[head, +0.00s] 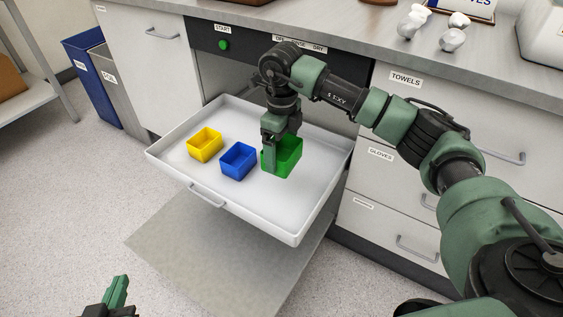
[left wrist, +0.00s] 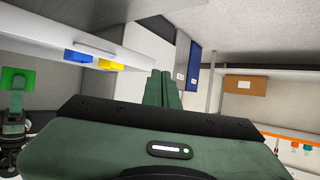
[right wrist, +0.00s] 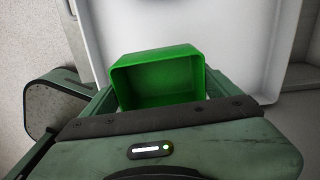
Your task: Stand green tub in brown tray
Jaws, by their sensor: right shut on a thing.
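The green tub (head: 287,154) is held in my right gripper (head: 272,160), over the right back part of a white pulled-out tray (head: 265,215). The tub looks upright and its open top shows in the right wrist view (right wrist: 158,78), between the fingers. In the left wrist view, which is upside down, the green tub (left wrist: 18,79) appears raised clear of the tray. My left gripper (head: 118,291) is low at the bottom left of the head view, shut and empty, with its fingers together (left wrist: 162,88). No brown tray shows in these views.
A blue tub (head: 238,160) and a yellow tub (head: 205,145) stand in the white tray. The counter (head: 350,40) runs behind it, with white objects (head: 452,38) on top. Blue and grey bins (head: 90,80) stand at left. A brown box (head: 10,77) sits on a shelf.

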